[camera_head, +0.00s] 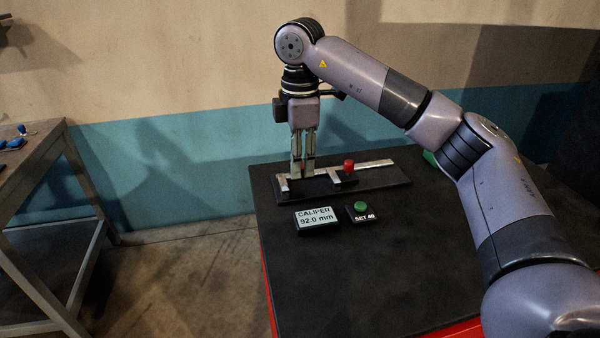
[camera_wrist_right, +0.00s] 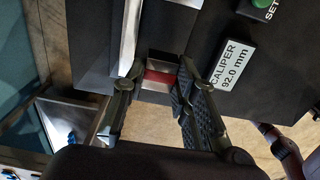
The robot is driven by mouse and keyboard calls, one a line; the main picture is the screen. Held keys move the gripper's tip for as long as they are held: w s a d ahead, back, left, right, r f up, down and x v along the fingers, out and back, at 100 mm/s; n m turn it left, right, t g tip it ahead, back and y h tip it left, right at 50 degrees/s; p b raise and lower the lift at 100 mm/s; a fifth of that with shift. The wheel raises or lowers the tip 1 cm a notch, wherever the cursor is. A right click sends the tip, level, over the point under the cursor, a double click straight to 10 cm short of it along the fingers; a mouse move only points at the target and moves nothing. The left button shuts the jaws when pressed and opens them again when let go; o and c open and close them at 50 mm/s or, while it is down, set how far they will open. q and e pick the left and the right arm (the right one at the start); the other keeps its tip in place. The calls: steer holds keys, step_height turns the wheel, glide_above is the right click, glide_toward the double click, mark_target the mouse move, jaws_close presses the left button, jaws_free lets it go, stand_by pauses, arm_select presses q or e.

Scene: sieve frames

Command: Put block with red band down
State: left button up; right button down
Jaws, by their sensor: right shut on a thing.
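My right gripper (camera_head: 303,170) points straight down over the caliper at the far left of the black table. It is shut on the block with red band (camera_wrist_right: 160,78), which shows as a red strip and pale metal between the fingertips in the wrist view. In the head view the fingers largely hide the block. The caliper (camera_head: 375,163) has pale metal jaws and a red knob (camera_head: 348,167), and lies on a black base (camera_head: 370,187). The fingertips are between its two jaws in the head view. I cannot tell whether the block touches the base. My left gripper is out of view.
A caliper display (camera_head: 317,218) reading 92.0 mm and a green button (camera_head: 361,207) stand in front of the base. A green object (camera_head: 430,158) is partly hidden behind my right arm. The table's front (camera_head: 370,280) is clear. A metal bench (camera_head: 35,150) stands left, across a floor gap.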

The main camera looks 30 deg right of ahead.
step_height(320, 180, down, 3)
steer(key=shift+r, duration=0.1)
steer(key=shift+f, duration=0.3)
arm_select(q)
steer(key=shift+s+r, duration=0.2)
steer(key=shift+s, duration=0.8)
arm_select(e)
steer(key=c, duration=1.8)
jaws_free()
steer(key=shift+f, duration=0.15)
steer(key=o, duration=0.5)
arm_select(q)
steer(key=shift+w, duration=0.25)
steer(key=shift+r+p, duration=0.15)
steer(key=shift+p, duration=0.25)
arm_select(e)
step_height(320, 180, up, 12)
steer(key=shift+r, duration=0.2)
